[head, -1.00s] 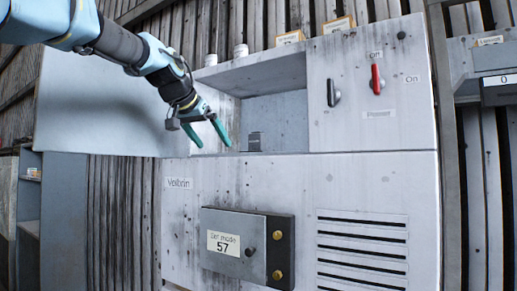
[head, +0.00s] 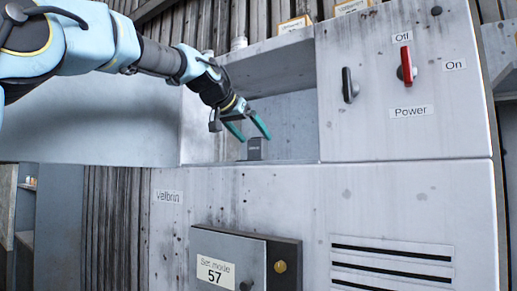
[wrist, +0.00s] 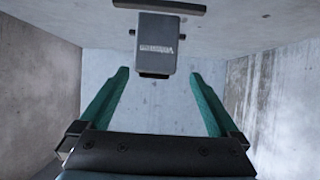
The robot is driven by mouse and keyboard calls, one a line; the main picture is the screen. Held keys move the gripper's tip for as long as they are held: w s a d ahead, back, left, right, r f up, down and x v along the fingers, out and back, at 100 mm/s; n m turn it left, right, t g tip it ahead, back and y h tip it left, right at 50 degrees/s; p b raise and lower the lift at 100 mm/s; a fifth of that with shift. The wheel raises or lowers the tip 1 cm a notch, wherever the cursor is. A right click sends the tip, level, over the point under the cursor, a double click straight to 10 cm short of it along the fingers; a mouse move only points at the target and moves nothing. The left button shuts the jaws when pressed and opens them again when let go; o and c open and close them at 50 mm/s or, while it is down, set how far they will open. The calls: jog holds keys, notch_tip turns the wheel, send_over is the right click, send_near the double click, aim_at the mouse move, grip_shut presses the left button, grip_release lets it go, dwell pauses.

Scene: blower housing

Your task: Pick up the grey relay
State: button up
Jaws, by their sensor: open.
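The grey relay (head: 254,149) is a small dark grey block on the floor of the open recess in the metal housing. The gripper (wrist: 159,75) is empty in the wrist view, and the relay looks apart from both fingers.
The recess has side walls (wrist: 40,85) close on both sides. Right of it, a panel carries a red power switch (head: 406,65) and a black knob (head: 348,86). A box reading 57 (head: 228,270) projects below. An open door panel (head: 90,120) stands at left.

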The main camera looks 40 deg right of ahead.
aim_at(263, 148)
jog(key=shift+s+f+p+x, duration=0.15)
jog(key=shift+p+x, duration=0.35)
jog(key=shift+x, duration=0.5)
jog(key=shift+s+f+p+x, duration=0.15)
jog(key=shift+p+x, duration=0.3)
jog(key=shift+x, duration=0.55)
jog(key=shift+s+f+p+x, duration=0.15)
jog(key=shift+p+x, duration=0.35)
jog(key=shift+x, duration=0.5)
jog(key=shift+a+r, duration=0.1)
jog(key=shift+c, duration=0.2)
grip_shut()
